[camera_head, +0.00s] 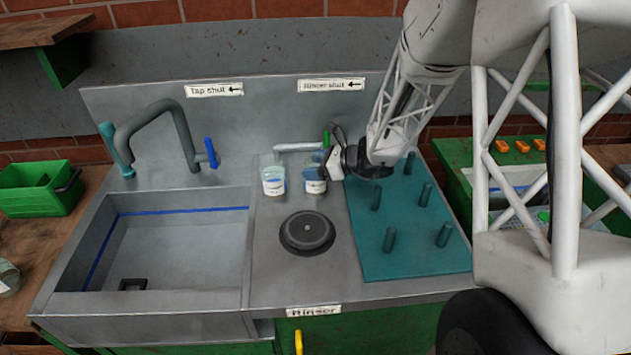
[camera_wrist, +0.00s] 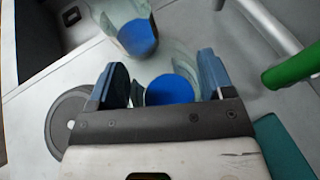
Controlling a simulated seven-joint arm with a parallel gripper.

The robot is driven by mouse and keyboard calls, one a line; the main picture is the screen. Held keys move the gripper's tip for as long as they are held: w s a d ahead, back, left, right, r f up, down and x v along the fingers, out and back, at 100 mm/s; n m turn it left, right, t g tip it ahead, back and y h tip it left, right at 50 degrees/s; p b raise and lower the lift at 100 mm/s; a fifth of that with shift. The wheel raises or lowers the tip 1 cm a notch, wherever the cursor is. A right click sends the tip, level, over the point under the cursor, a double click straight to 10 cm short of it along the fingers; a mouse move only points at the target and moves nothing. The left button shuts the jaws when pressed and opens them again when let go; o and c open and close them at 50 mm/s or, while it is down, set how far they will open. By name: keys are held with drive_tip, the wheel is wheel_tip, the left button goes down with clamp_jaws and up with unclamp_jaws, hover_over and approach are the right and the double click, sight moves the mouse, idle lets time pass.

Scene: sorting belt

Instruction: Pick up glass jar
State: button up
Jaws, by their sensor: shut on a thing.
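A clear glass jar with a pale label and blue showing through it (camera_head: 315,183) stands on the grey worktop below the rinser spout. My gripper (camera_head: 326,163) is at this jar, coming from the right. In the wrist view my gripper's fingers (camera_wrist: 160,74) are on either side of the jar (camera_wrist: 171,90), shut on it; its blue round part shows between them. A second, similar glass jar (camera_head: 273,181) stands just to the left, apart from it. It also shows in the wrist view (camera_wrist: 137,36). The held jar's lower part is partly hidden by my gripper in the wrist view.
A round dark rinser disc (camera_head: 307,233) lies in front of the jars. A teal peg board (camera_head: 410,262) with several upright pegs is to the right. A sink (camera_head: 175,245) with a tap (camera_head: 158,118) is at left. A green-handled pipe (camera_wrist: 292,68) is close by my gripper.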

drive_tip(key=shift+c, duration=0.5)
drive_tip(key=shift+r, duration=0.1)
drive_tip(key=shift+r, duration=0.75)
wheel_tip(320, 180, up, 2)
drive_tip(key=shift+r, duration=0.1)
drive_tip(key=s+d+r, duration=0.1)
drive_tip(key=s+d, duration=0.1)
drive_tip(key=s, duration=1.3)
drive_tip(key=shift+s+d, duration=0.3)
drive_tip(key=shift+s, duration=0.1)
